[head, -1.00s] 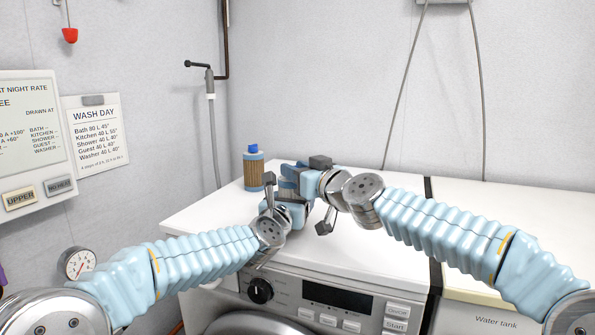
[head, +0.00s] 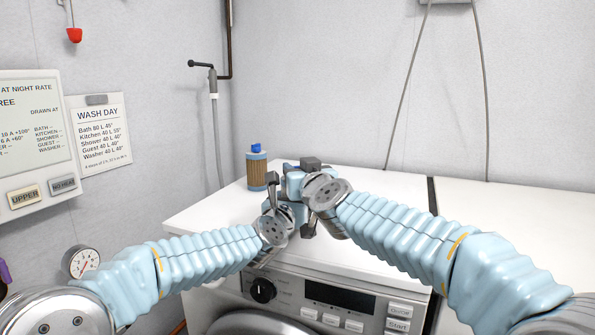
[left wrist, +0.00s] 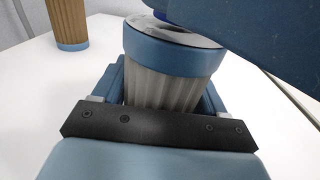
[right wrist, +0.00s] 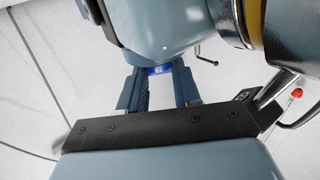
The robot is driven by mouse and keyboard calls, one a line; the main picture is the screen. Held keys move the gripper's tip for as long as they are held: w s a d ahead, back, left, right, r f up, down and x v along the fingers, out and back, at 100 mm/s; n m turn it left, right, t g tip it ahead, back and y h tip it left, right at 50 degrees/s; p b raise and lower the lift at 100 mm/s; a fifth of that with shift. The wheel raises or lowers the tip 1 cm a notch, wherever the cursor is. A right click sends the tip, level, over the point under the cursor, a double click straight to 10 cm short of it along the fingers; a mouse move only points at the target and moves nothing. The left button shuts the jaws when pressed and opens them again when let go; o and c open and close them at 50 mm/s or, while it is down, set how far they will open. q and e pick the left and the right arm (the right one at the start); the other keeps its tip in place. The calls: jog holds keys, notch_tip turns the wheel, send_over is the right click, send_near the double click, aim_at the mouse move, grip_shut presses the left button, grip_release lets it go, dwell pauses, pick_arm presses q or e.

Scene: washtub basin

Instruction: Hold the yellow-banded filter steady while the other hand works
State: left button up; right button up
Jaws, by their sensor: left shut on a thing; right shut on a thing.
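In the left wrist view a filter (left wrist: 165,88) with grey pleats and a blue top collar stands between the fingers of my left gripper (left wrist: 160,95), which is shut on it. No yellow band shows on its visible part. My right gripper (right wrist: 158,85) is shut on a bright blue piece (right wrist: 160,69), mostly hidden; I cannot tell whether it is part of that filter. In the head view my right gripper (head: 294,181) is close above my left gripper (head: 289,209), and the two hide the held filter.
Another filter (head: 257,171), with brown pleats, blue bands and a blue cap, stands upright behind and left of the grippers on the white top (head: 215,208). The white top to the right (head: 500,230) is clear. A washer panel (head: 338,298) is in front.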

jog(key=shift+a+f, duration=0.1)
jog(key=shift+f, duration=0.15)
jog(key=o, duration=0.9)
jog(key=shift+o, duration=0.8)
jog(key=shift+r, duration=0.15)
jog(key=v, duration=1.2)
